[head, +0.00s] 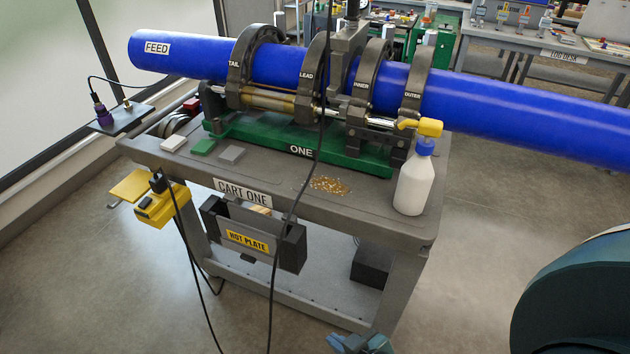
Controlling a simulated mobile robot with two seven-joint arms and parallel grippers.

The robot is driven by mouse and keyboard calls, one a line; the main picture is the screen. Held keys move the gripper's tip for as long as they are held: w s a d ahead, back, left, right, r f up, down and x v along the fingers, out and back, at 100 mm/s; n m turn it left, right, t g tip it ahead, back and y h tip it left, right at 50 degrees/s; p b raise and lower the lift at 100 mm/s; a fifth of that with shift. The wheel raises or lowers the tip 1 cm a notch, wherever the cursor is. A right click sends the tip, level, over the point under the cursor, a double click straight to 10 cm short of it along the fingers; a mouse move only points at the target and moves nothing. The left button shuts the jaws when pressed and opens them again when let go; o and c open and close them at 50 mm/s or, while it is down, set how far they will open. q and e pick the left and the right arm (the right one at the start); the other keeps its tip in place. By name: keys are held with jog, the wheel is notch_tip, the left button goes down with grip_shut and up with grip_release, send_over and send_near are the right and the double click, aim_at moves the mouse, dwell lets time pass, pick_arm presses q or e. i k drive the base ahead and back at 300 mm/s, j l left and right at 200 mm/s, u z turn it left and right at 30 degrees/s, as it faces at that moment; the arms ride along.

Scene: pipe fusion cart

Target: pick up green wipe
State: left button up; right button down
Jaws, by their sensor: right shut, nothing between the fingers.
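The green wipe (204,147) is a small flat square lying on the left front part of the grey cart top (270,176). It lies between a white wipe (174,142) and a grey wipe (231,154), in front of the green machine base marked ONE. My right gripper (360,343) shows only in part at the bottom edge of the head view, low in front of the cart and well away from the green wipe. It is shut and empty. My left gripper is out of view.
A spray bottle (414,182) stands at the cart's right front, beside gold shavings (329,185). A blue pipe (290,66) is clamped above. A hot plate holder (252,235) and black cables hang at the front. A yellow device (161,204) is at the left corner.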

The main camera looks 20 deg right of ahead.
aim_at(203, 148)
jog(key=i+j, duration=0.25)
jog(key=i+j+z, duration=0.55)
jog(key=j, duration=0.35)
jog(key=i, duration=0.1)
